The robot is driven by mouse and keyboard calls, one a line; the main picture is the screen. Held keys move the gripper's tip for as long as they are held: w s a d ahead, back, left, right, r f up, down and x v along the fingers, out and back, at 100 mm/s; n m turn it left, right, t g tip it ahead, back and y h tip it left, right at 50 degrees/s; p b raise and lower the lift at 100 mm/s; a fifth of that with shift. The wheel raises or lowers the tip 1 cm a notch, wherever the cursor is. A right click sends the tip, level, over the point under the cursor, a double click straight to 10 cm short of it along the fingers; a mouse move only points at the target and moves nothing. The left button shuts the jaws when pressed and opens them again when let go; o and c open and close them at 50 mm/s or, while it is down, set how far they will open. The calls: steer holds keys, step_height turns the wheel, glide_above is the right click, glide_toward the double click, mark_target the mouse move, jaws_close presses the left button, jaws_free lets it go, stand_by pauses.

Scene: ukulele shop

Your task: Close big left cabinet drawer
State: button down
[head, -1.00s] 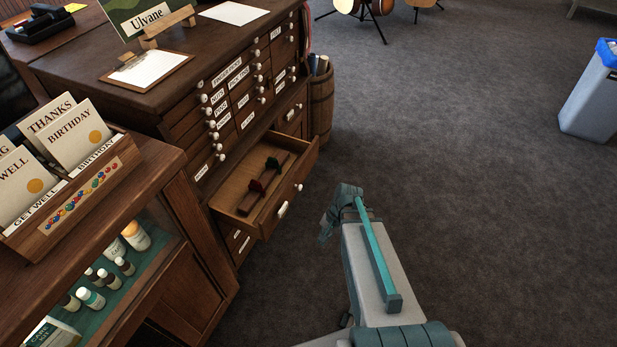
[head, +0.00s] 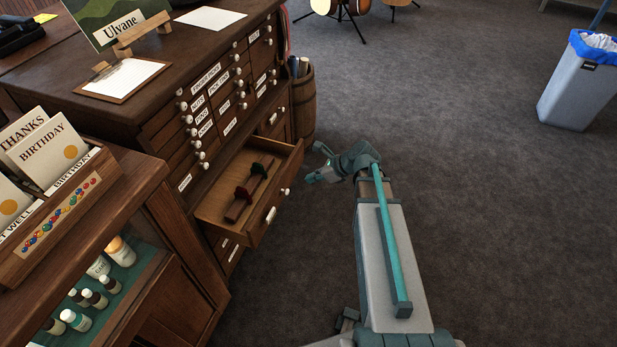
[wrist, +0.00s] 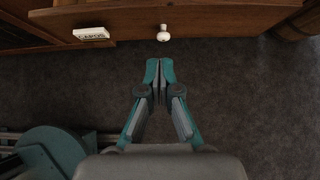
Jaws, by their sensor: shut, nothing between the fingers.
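The big left cabinet drawer (head: 212,208) is wooden and stands pulled out low in the dark cabinet (head: 165,108). A dark strip with small red and green pieces lies inside it. Its front carries a white label and a white round knob (head: 286,191). My gripper (head: 312,178) is in front of the drawer, to the right of its front and apart from it. In the wrist view, my gripper (wrist: 160,66) is shut and empty. Its tips point at the drawer front (wrist: 215,27), just short of the knob (wrist: 163,34).
A barrel (head: 302,105) stands by the cabinet's far end. A display counter (head: 150,190) with cards and small bottles is at the left. A grey bin (head: 578,88) stands at the right. The carpet (head: 470,200) between is clear.

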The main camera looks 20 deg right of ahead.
mark_target(280, 184)
steer(key=x, duration=0.3)
steer(key=r+x, duration=0.1)
steer(key=x, duration=0.2)
steer(key=a+x, duration=0.1)
steer(key=x, duration=0.3)
steer(key=shift+w+r+p, duration=0.2)
steer(key=shift+w+p, duration=0.15)
steer(key=shift+p, duration=0.05)
steer(key=shift+w+a, duration=0.45)
steer(key=shift+a, duration=0.15)
